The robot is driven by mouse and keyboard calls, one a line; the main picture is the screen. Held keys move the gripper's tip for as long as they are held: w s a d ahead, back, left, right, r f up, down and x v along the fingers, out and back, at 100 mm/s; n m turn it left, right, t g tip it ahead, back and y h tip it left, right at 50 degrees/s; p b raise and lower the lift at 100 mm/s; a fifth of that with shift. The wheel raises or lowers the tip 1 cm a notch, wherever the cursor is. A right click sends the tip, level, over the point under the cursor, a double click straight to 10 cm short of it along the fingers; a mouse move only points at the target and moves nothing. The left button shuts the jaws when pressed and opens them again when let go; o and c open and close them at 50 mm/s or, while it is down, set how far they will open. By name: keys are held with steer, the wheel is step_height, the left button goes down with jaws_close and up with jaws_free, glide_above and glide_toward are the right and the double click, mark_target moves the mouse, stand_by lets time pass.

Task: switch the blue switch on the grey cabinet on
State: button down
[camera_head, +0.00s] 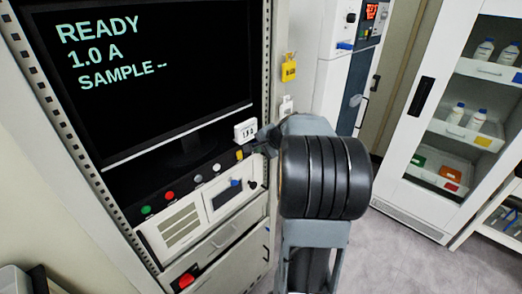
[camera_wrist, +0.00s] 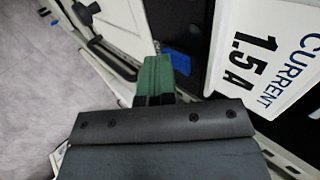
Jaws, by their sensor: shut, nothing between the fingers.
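The grey cabinet (camera_head: 205,245) stands at the left and centre of the head view, with a large dark screen above a row of buttons. A small blue switch (camera_head: 236,183) is on its lower front panel, beside a dark knob. A blue part that looks like this switch also shows in the wrist view (camera_wrist: 177,62), just beyond my fingertips. Whether it is on or off cannot be told. My gripper (camera_wrist: 155,62) is shut and empty, its green fingers close together. It appears apart from the blue part. In the head view my arm mostly hides the gripper.
A white label reading 1.5 A (camera_head: 245,131) sticks out beside the gripper, large and close in the wrist view (camera_wrist: 270,60). Red (camera_head: 170,195) and green (camera_head: 146,210) buttons line the panel. A white glass-fronted cabinet (camera_head: 430,170) stands at the right. Floor between is clear.

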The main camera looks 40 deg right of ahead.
steer(key=shift+f, duration=0.1)
stand_by(0.3)
steer(key=shift+w+r+p, duration=0.1)
steer(key=shift+r+p, duration=0.6)
steer(key=shift+r, duration=0.2)
steer(key=s+f+b+v, duration=0.1)
steer(key=b+v, duration=0.1)
steer(key=v, duration=1.1)
steer(key=shift+s+d+f, duration=0.2)
steer(key=shift+s+f, duration=0.05)
steer(key=shift+s, duration=0.15)
